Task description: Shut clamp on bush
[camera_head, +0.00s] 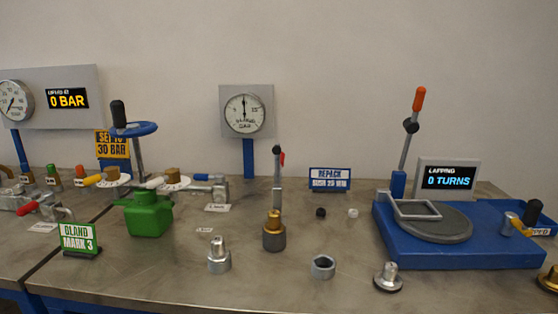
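An upright lever clamp (278,180) with a dark head and a small red tip stands at the middle of the bench. In front of it is a brass bush-like piece (274,218) in a dark round holder (274,241). I cannot tell whether the clamp touches this piece. A second upright lever (407,143) with an orange grip rises from the blue lapping base at the right. A grey ring (323,266), perhaps also a bush, lies at the front. My gripper is not in view.
A silver stepped piece (219,257) and a silver knobbed piece (388,278) stand near the front. A gauge (244,114) stands behind. Bare bench shows between them.

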